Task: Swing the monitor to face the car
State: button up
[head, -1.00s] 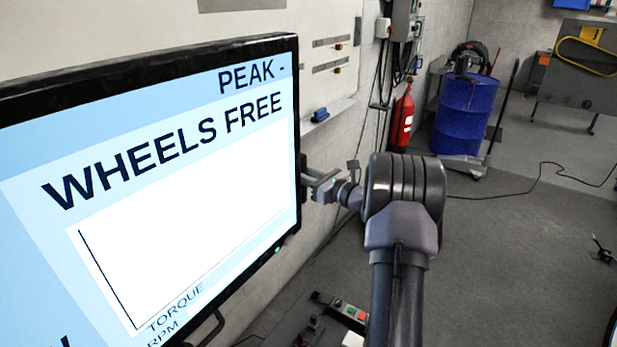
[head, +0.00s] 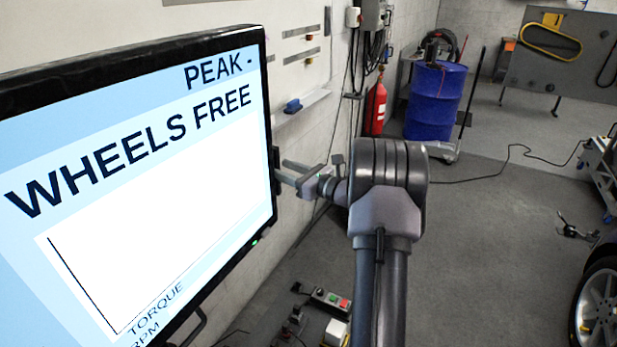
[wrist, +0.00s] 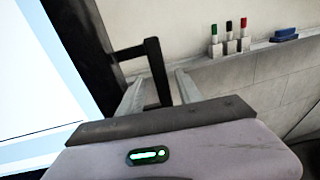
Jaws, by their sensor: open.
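The monitor (head: 150,190) fills the left of the head view, its lit screen reading "WHEELS FREE". Its black frame also shows at the left of the wrist view (wrist: 75,45). A black bar handle (wrist: 156,68) sticks out from the monitor's edge. My gripper (head: 285,173) is beside the monitor's right edge, fingers pointing at it. In the wrist view my gripper (wrist: 158,82) is open, with the handle's upright bar between its two fingers; I cannot tell whether either finger touches it. The car (head: 598,305) shows only partly, a wheel and dark body at the lower right.
A wall ledge holds markers (wrist: 229,38) and a blue eraser (wrist: 284,35). A red extinguisher (head: 375,107) and a blue drum (head: 435,100) stand at the back. A button box (head: 330,299) is low beside the monitor. Open floor (head: 480,240) lies between my arm and the car.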

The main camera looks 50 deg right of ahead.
jog(key=s+d+p, duration=0.1)
jog(key=s, duration=1.2)
jog(key=shift+s+d+p, duration=0.3)
jog(key=shift+s+d, duration=0.05)
jog(key=shift+d, duration=0.05)
